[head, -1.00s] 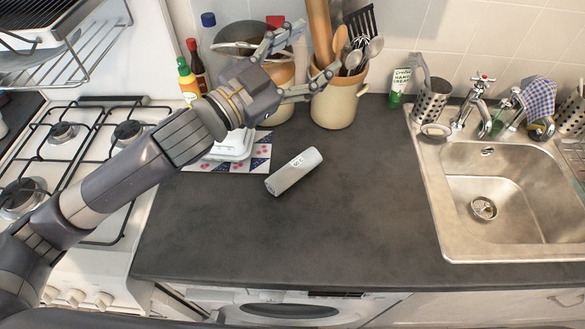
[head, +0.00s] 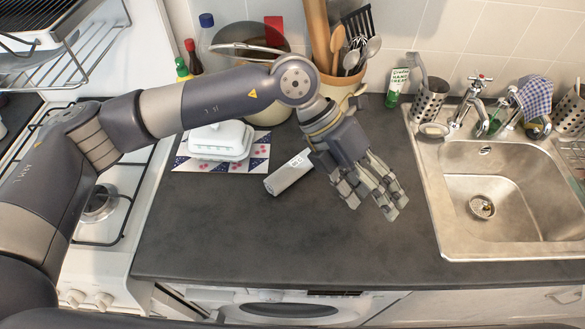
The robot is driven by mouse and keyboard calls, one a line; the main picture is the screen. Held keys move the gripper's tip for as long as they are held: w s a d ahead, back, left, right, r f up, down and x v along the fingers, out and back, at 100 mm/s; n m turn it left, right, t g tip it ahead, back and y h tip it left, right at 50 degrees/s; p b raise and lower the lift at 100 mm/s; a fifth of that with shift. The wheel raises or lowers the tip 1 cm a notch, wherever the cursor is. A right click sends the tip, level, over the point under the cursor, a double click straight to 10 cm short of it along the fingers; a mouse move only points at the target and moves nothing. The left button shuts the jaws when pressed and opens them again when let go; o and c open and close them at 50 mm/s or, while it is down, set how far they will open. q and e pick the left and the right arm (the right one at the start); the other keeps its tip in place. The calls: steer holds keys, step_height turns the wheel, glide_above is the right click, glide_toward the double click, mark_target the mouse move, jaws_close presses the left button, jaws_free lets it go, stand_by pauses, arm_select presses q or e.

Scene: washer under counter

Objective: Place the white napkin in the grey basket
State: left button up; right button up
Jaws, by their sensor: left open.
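A white rolled piece (head: 285,177) with dark marks at one end lies on the dark counter. It may be the white napkin, but I cannot tell for sure. My left gripper (head: 375,198) is open and empty, fingers pointing down and to the right. It is over the counter to the right of the roll and apart from it. Its wrist is close to the roll's upper right end in the picture. I see no grey basket in the head view. My right gripper is not in view.
A white lidded dish (head: 220,142) stands on a patterned mat (head: 250,163). A utensil pot (head: 345,88) stands at the back. A steel sink (head: 510,190) is on the right, a gas hob (head: 98,225) on the left. The front middle of the counter (head: 300,240) is clear.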

arm_select(q)
steer(key=w+a+f+t+y, duration=0.3)
steer(key=w+a+f+y, duration=0.1)
steer(key=w+a, duration=0.2)
steer(key=t+y, duration=0.3)
steer(key=y, duration=0.2)
glide_toward(290, 168)
steer(key=p+x, duration=0.2)
steer(key=x, duration=0.3)
steer(key=shift+s+a, duration=0.1)
steer(key=p+x, duration=0.3)
steer(key=x, duration=0.1)
steer(key=shift+f, duration=0.8)
steer(key=c, duration=1.3)
steer(key=shift+r, duration=0.15)
